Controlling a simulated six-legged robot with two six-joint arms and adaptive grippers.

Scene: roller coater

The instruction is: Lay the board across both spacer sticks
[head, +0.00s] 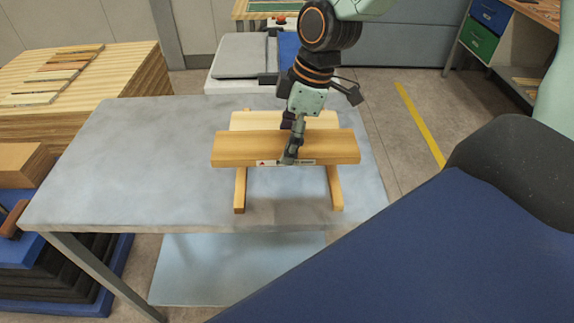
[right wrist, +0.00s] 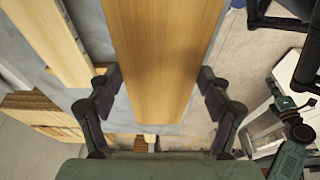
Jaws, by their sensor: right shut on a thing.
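A long brown wooden board (head: 235,150) with a small label on its front edge lies level over the two spacer sticks. The left spacer stick (head: 240,195) and right spacer stick (head: 335,195) stick out in front of it on the grey table. I cannot tell whether the board touches them or is slightly above. My right gripper (head: 291,150) comes down from above and is shut on the board near its middle. In the right wrist view the gripper's fingers (right wrist: 160,90) flank the board (right wrist: 165,55). My left gripper is not in view.
A paler board (head: 250,119) lies behind the held one, over the sticks' far part. The grey table (head: 130,160) is clear on the left. A wood stack (head: 90,75) with thin strips stands left, and a grey-topped unit (head: 240,55) stands behind.

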